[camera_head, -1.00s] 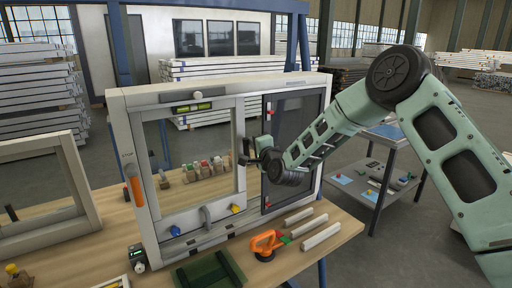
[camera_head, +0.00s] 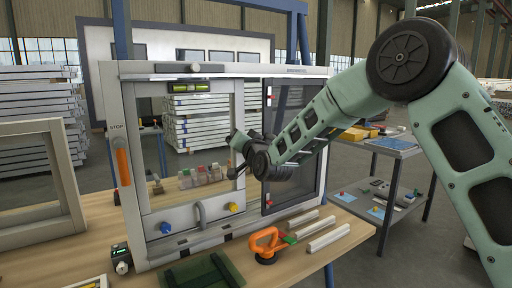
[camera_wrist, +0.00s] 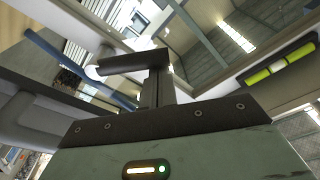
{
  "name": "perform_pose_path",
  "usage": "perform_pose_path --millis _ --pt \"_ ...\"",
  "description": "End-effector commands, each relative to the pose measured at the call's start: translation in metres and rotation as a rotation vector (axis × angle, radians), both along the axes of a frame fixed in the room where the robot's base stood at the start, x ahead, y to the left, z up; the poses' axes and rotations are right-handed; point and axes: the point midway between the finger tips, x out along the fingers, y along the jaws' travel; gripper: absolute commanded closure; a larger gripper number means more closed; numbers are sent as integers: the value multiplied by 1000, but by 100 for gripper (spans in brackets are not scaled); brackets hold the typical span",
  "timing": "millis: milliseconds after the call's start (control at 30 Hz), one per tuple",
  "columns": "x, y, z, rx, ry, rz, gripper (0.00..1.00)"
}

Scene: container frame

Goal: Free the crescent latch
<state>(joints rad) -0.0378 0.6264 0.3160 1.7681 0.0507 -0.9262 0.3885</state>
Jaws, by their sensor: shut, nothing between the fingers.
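The white window frame (camera_head: 128,72) stands upright on the wooden bench, with a clear sliding sash (camera_head: 150,222) on the left and a dark screened panel (camera_head: 283,112) on the right. My gripper (camera_head: 236,158) is at the sash's right stile, about mid-height, reaching in from the right. In the wrist view its dark fingers (camera_wrist: 155,70) look shut, with nothing seen between them. I cannot make out the crescent latch; the stile there is partly covered by my gripper. Whether the fingers touch anything is unclear.
A green level vial (camera_head: 196,87) sits on the top rail. An orange handle (camera_head: 123,168) is on the left jamb, and a grey pull (camera_head: 201,214) on the bottom rail. An orange suction lifter (camera_head: 265,244) and white strips (camera_head: 328,238) lie in front. A trolley (camera_head: 395,148) stands right.

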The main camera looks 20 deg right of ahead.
Motion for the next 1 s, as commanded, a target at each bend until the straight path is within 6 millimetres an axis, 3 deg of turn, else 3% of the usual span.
perform_pose_path --millis 33,267,1000 --pt "-1 4 -9 -37 -13 3 100" --pt "-4 11 -15 -177 -57 3 100" --pt "-5 15 -17 -170 -53 1 100"
